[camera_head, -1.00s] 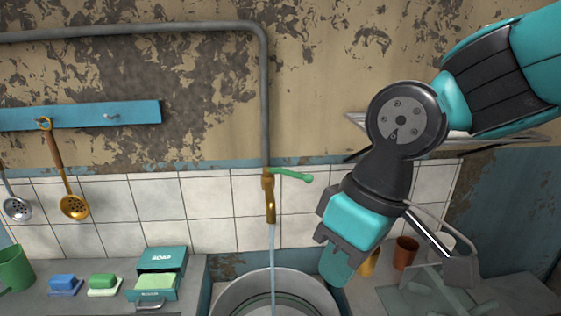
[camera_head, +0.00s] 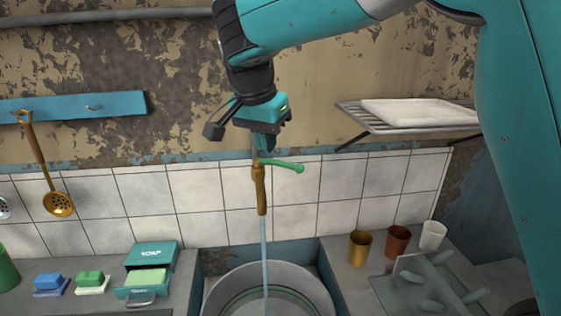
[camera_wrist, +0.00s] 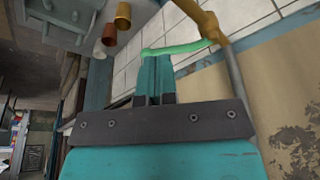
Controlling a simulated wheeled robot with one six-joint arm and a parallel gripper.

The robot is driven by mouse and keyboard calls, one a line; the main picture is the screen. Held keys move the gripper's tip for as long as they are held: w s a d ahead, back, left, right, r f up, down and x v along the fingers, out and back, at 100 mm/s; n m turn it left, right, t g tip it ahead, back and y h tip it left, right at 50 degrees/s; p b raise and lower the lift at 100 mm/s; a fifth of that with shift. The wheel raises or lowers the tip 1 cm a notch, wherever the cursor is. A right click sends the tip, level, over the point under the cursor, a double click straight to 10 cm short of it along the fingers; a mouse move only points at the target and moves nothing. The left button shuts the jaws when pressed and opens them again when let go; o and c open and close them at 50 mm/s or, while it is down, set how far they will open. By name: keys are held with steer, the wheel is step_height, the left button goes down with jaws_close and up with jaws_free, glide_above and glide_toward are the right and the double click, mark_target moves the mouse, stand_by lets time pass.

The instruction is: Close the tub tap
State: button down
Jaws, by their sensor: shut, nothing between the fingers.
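The tub tap (camera_head: 261,190) is a brass spout on the tiled wall with a green lever handle (camera_head: 285,165) pointing right. A stream of water (camera_head: 265,262) runs from it into the round metal tub (camera_head: 219,292) below. My gripper (camera_head: 263,148) is shut and empty, pointing down just above the tap's top and the base of the lever. In the wrist view the shut fingers (camera_wrist: 154,72) reach up to the green lever (camera_wrist: 180,48), with the brass tap body (camera_wrist: 208,22) to their right. I cannot tell whether the fingertips touch the lever.
A wall rack (camera_head: 400,122) with a white item is at the right. Cups (camera_head: 398,241) and a dish rack (camera_head: 425,285) stand on the right counter. A soap box (camera_head: 150,262) and sponges are on the left counter.

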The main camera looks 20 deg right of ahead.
mark_target(272, 162)
steer(key=w+d+f+p, duration=0.2)
steer(key=w+d+f, duration=0.1)
steer(key=f, duration=0.3)
steer(key=shift+w+d+f, duration=0.2)
steer(key=shift+w+d, duration=0.15)
steer(key=shift+d, duration=0.3)
steer(key=shift+p, duration=0.3)
